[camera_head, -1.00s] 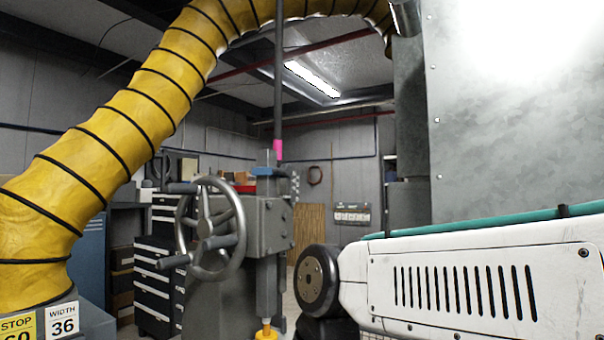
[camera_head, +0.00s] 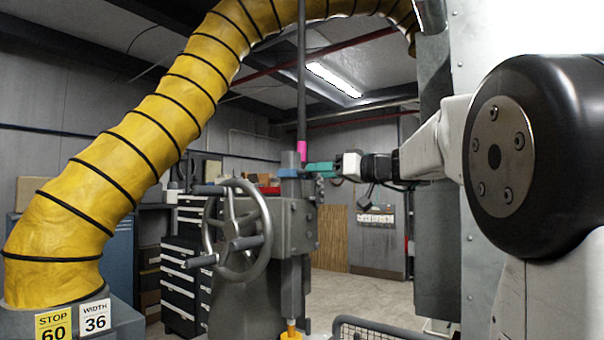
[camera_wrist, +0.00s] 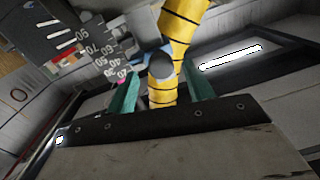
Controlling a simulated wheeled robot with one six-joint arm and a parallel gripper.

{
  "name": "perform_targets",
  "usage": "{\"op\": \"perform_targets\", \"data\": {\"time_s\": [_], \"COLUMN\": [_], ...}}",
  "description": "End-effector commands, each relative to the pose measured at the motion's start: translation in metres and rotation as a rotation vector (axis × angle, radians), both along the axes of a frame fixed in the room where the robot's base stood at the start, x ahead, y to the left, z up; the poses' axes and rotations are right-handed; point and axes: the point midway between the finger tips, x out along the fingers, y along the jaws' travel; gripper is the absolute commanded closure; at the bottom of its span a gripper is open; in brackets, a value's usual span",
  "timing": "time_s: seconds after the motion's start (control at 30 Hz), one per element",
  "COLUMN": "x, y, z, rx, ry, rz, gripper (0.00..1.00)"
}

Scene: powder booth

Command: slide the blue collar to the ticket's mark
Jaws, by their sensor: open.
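In the wrist view the blue piece (camera_wrist: 143,55) shows behind a round grey end, between and beyond my fingers. My gripper (camera_head: 313,168) has teal fingers, open, beside the collar on its right; I cannot tell whether they touch it. In the wrist view the two fingers of my gripper (camera_wrist: 161,72) stand apart with nothing clearly held. The ticket (camera_head: 53,326) reads STOP 60. A numbered scale (camera_wrist: 103,50) shows in the wrist view, with 70, 60 and 50 legible; the collar's reading is unclear.
A second card (camera_head: 95,318) reads WIDTH 36. The handwheel (camera_head: 262,235) stands left of the post. A thin rod with a pink band (camera_head: 301,150) rises just above the collar. A yellow hose (camera_head: 150,130) arches over the left. A metal panel (camera_head: 480,40) stands at right.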

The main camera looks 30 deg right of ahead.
Motion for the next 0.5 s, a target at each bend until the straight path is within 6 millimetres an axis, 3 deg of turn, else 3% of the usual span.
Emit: {"op": "perform_targets", "data": {"time_s": [0.2,0.5], "x": [0.029,0.037], "y": [0.013,0.017], "z": [0.000,0.000], "rx": [0.000,0.000], "ry": [0.002,0.002], "rz": [0.003,0.000], "gripper": [0.48,0.48]}}
